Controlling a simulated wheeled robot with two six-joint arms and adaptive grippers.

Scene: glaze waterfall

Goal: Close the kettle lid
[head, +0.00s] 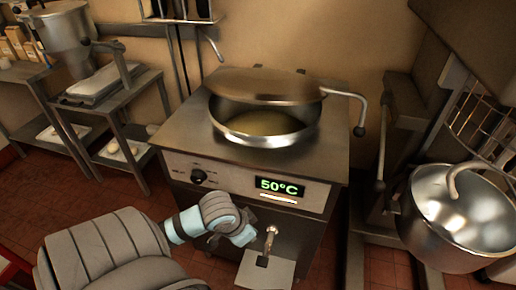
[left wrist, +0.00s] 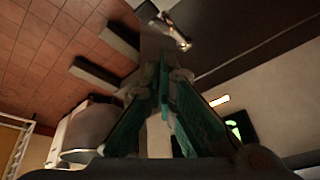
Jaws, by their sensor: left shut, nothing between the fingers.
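The kettle (head: 262,138) is a round metal pot set into the top of a steel cabinet. Its lid (head: 265,84) is part-way open, with a gap at the front through which the yellowish contents show. The lid's handle (head: 345,94) sticks out to the right and bends down to a dark knob (head: 359,131). My left gripper (head: 246,239) is in front of the cabinet, below the control panel and apart from the lid and handle. In the left wrist view its green-lined fingers (left wrist: 161,75) are shut with nothing between them. My right gripper is not in view.
The cabinet front has a dial (head: 198,177), a display reading 50°C (head: 279,187) and a tap (head: 270,238) close to my left gripper. A large mixing bowl (head: 457,215) stands on the right. Steel tables with trays (head: 103,82) stand on the left.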

